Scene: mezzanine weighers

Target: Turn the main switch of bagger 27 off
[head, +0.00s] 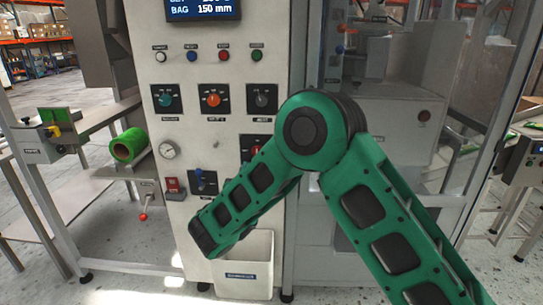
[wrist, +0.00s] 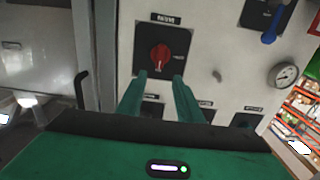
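My gripper is hidden in the head view. The knob's handle looks upright in the wrist picture; its setting cannot be read.
The light panel (head: 183,122) carries a teal knob (head: 165,99), an orange knob (head: 213,99), a dark knob (head: 262,98), a gauge (head: 168,150), a blue-tipped toggle (head: 199,174) and a red switch (head: 173,185). A glazed cabinet (head: 390,120) is at right.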

